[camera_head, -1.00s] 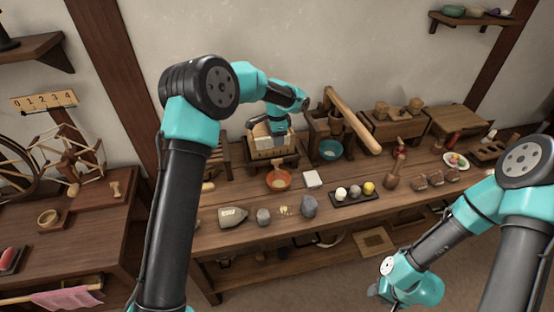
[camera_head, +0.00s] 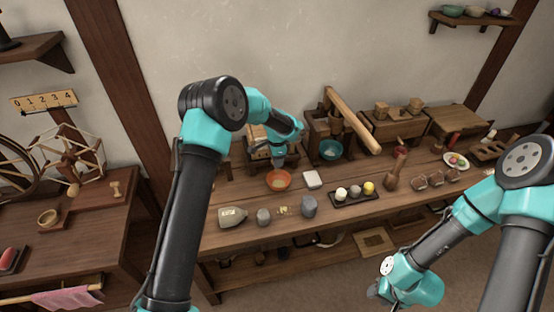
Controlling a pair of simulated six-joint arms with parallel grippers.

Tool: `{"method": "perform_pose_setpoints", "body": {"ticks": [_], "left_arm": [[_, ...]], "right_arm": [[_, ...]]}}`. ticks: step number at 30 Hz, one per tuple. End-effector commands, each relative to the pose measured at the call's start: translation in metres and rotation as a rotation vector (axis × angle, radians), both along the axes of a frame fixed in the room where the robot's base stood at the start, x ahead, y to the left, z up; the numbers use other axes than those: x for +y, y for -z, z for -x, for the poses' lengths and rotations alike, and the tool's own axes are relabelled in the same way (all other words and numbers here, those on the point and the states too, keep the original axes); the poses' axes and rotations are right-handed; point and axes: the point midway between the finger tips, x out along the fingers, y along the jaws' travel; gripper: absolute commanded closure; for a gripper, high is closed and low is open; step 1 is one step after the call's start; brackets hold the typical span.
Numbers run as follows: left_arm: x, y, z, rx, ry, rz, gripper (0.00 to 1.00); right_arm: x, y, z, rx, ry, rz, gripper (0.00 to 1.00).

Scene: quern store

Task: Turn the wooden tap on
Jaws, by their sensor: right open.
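I cannot make out the wooden tap; my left arm covers the front of the wooden box (camera_head: 256,151) at the back of the bench. An orange bowl (camera_head: 278,180) with pale contents stands in front of that box. My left gripper (camera_head: 279,164) points down just behind and above the bowl, in front of the box. Its fingers are too small and covered to tell whether they are open or shut. My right gripper (camera_head: 373,291) is open, low at the front right, away from the box and apart from the bench.
A wooden lever press (camera_head: 347,118) with a teal bowl (camera_head: 331,149) stands to the right. Stones and a tray (camera_head: 356,198) of small balls line the front. A mallet (camera_head: 394,170) stands further right.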

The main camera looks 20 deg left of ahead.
Motion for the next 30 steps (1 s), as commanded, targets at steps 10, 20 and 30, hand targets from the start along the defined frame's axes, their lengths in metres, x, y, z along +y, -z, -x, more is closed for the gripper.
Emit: {"method": "perform_pose_setpoints", "body": {"ticks": [10,20,30], "left_arm": [[-0.0001,-0.0003,0.0,0.0,0.0,0.0,0.89],[-0.0002,-0.0004,0.0,0.0,-0.001,0.0,1.0],[-0.0002,-0.0005,0.0,0.0,-0.064,0.0,1.0]], "right_arm": [[0.0,0.0,0.0,0.0,0.0,0.0,0.57],[0.0,0.0,0.0,0.0,0.0,0.0,0.57],[0.0,0.0,0.0,0.0,0.0,0.0,0.57]]}}
